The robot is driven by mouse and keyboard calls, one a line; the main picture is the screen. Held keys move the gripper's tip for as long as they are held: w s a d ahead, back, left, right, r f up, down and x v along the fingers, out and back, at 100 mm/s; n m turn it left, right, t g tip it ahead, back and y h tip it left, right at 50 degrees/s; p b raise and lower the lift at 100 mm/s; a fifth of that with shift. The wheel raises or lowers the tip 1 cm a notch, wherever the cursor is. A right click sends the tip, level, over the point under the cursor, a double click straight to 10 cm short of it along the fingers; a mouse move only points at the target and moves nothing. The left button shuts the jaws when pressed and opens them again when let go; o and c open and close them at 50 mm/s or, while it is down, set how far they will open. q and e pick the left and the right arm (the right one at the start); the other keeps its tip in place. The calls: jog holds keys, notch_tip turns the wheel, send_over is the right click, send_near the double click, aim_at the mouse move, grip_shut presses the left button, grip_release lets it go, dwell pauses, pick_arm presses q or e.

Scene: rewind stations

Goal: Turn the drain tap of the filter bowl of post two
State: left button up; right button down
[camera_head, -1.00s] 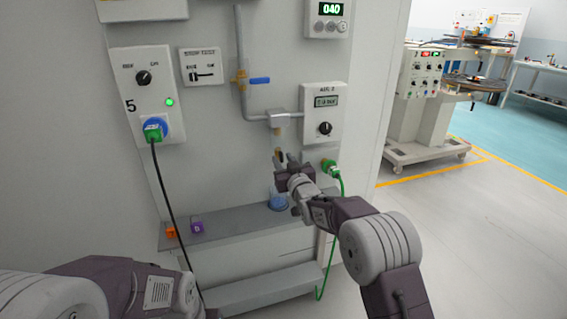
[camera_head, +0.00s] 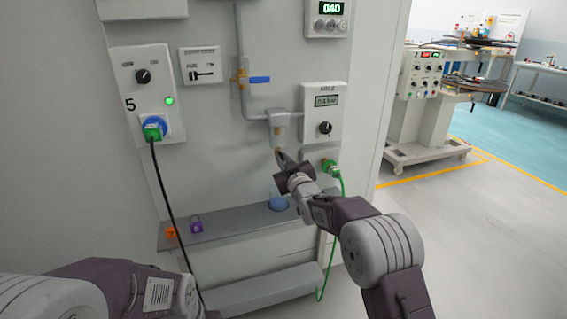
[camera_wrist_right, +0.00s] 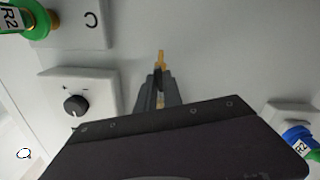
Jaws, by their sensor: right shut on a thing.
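The filter bowl (camera_head: 279,136) is a clear cup under a grey head on the pipe, on the wall panel in the head view. Its brass drain tap (camera_head: 278,152) hangs at the bottom, partly hidden by my right gripper. My right gripper (camera_head: 281,157) is shut on the drain tap, reaching up from the lower right. In the right wrist view the brass tap (camera_wrist_right: 161,60) shows between and just beyond the two dark fingertips (camera_wrist_right: 159,74). My left arm lies at the lower left; its gripper is out of view.
A blue-handled valve (camera_head: 258,80) sits on the pipe. A control box with a black knob (camera_head: 325,128) and a green plug (camera_head: 330,168) with its cable are close on the right. Below, a shelf (camera_head: 235,222) holds a blue cup (camera_head: 278,203) and small orange and purple blocks.

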jog(key=shift+f+n+b, duration=0.1)
jog(key=shift+n+b, duration=2.85)
jog(key=shift+n, duration=4.35)
jog(key=c, duration=1.5)
grip_release()
jog(key=p+v, duration=0.1)
jog(key=v, duration=0.8)
